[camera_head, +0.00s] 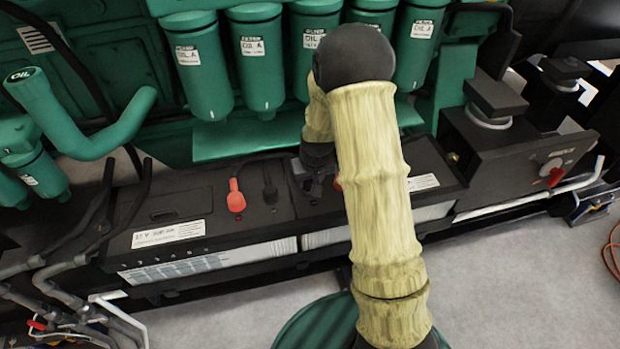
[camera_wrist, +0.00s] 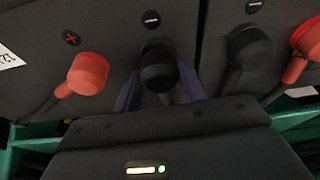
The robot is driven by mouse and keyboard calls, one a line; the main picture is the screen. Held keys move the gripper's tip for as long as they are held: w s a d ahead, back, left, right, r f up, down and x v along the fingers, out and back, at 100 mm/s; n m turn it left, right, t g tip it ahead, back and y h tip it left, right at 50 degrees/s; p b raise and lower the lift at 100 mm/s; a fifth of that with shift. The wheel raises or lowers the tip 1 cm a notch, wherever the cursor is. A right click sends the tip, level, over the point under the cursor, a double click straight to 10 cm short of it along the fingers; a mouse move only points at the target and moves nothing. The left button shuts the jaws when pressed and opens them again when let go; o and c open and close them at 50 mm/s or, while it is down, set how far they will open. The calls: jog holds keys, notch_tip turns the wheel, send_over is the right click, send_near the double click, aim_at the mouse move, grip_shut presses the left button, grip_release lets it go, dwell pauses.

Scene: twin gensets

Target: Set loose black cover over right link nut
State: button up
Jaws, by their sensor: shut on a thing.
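My gripper (camera_head: 318,182) is low over the right battery in the head view, partly behind my own arm. In the wrist view, its two fingers (camera_wrist: 160,88) are on either side of a round black cover (camera_wrist: 159,72) and shut on it. The cover is beside a minus mark on the battery top, and a dark cable runs from under it. I see no nut; I cannot tell how fully the cover is seated. A second black cover (camera_wrist: 248,47) is on the other battery, and also shows in the head view (camera_head: 270,192).
Red covers flank the black ones in the wrist view, one left (camera_wrist: 88,73) and one right (camera_wrist: 308,40). The left battery (camera_head: 170,215) has a white label. Green filters (camera_head: 258,60) hang behind.

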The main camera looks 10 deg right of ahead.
jog(key=shift+f+b, duration=0.3)
jog(key=shift+f, duration=0.3)
jog(key=o, duration=1)
jog(key=shift+o, duration=0.6)
jog(key=shift+o, duration=1.1)
jog(key=shift+r+p, duration=2.75)
jog(key=shift+r, duration=0.75)
